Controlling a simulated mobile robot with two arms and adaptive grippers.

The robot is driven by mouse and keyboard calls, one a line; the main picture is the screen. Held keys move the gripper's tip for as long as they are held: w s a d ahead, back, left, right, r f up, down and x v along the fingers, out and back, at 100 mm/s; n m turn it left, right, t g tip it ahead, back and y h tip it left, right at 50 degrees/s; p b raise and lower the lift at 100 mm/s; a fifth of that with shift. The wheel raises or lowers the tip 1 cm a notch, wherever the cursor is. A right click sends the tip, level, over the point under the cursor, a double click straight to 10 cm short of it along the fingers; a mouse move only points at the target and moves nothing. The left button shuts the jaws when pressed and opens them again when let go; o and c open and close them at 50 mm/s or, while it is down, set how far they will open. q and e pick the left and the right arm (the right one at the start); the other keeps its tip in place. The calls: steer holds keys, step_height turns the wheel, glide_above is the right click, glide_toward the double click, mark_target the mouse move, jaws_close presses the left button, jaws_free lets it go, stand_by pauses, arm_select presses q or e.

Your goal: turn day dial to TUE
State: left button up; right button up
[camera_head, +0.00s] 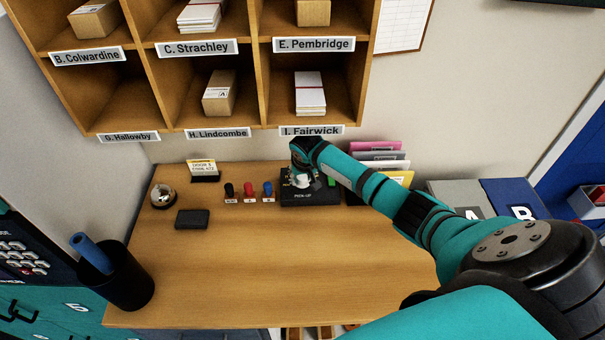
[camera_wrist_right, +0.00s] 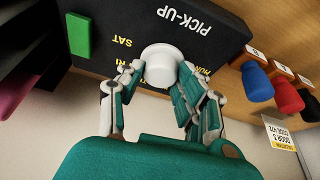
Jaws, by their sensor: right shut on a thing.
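The pick-up dial box (camera_head: 325,199) is a black box at the back of the desk, marked PICK-UP. Its white round dial knob (camera_wrist_right: 160,60) shows in the right wrist view. Printed day words stand around the knob; SAT is readable, and others are partly covered by my fingers. I cannot tell which day the knob points at. My right gripper (camera_wrist_right: 160,78) is shut on the knob, with fingers on both sides of it. In the head view my right gripper (camera_head: 302,178) covers much of the box's top. A green block (camera_wrist_right: 79,34) sits on the box. My left gripper is not in view.
Black, red and blue stamps (camera_head: 248,189) stand left of the box. A bell (camera_head: 162,195), a dark pad (camera_head: 192,219) and a small sign (camera_head: 203,169) are farther left. Pigeonholes (camera_head: 262,88) hang above. A black cup (camera_head: 125,285) is front left. The desk's middle (camera_head: 260,265) is clear.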

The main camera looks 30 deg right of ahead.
steer(key=o, duration=1.1)
steer(key=shift+s+a+r, duration=0.15)
steer(key=shift+s+r, duration=0.05)
steer(key=shift+r, duration=0.25)
steer(key=s+a, duration=0.1)
steer(key=s, duration=0.2)
steer(key=s+a, duration=0.2)
steer(key=s, duration=0.2)
steer(key=s+a, duration=0.2)
steer(key=s, duration=0.1)
steer(key=shift+s+a, duration=0.15)
steer(key=shift+s, duration=0.25)
